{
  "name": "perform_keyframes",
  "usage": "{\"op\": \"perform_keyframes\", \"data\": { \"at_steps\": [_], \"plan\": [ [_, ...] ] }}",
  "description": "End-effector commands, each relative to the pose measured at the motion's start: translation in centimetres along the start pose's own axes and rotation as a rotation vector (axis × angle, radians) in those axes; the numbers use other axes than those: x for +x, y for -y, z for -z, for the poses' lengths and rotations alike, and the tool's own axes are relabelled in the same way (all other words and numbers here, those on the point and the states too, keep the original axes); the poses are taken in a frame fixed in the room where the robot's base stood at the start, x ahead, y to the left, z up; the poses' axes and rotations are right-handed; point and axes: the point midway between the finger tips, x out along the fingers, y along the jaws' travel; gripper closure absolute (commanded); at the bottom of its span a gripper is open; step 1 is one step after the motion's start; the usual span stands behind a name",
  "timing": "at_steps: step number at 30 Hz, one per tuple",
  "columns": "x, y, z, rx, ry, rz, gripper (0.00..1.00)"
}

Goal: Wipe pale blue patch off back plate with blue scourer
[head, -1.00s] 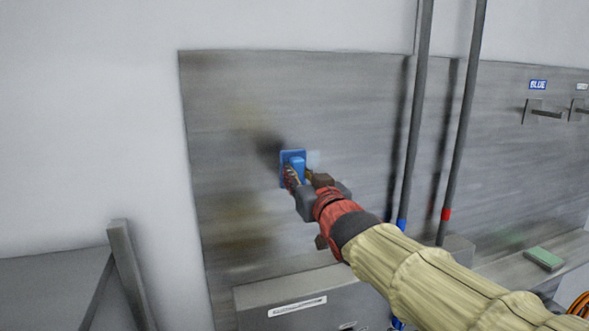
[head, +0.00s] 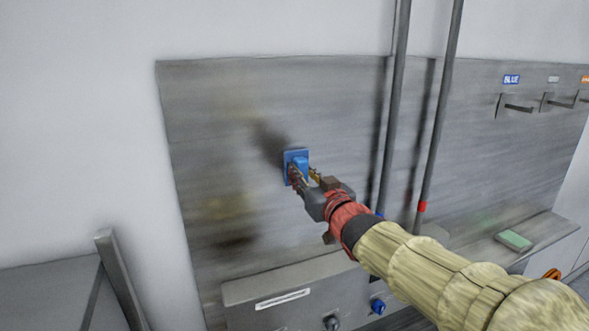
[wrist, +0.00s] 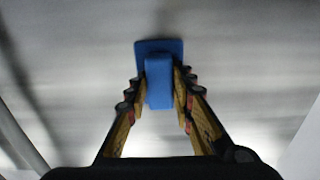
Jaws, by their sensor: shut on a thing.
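The blue scourer (head: 291,157) is a flat blue pad with a block handle. My gripper (head: 302,176) is shut on the handle and holds the pad at the back plate (head: 340,110), a grey metal sheet on the wall. In the wrist view the scourer (wrist: 160,47) sits between both fingers (wrist: 158,88), its pad toward the plate; exact contact cannot be told. No pale blue patch shows on the plate now; the area behind the pad and gripper is hidden. Brownish stains (head: 232,205) mark the plate to the left of the pad.
Two vertical pipes (head: 396,100) stand right of my gripper, one with a red band. A grey box (head: 250,290) with knobs is below. A green pad (head: 513,240) lies on a ledge at right, under hooks (head: 515,107) with a BLUE label.

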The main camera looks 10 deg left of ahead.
Motion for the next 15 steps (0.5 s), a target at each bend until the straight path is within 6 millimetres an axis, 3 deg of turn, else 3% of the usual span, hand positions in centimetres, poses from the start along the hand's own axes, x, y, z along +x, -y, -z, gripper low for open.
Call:
{"op": "perform_keyframes", "data": {
  "at_steps": [15],
  "plan": [
    [0.1,-2.4,0.1,-0.001,0.002,-0.002,0.97]
  ]
}}
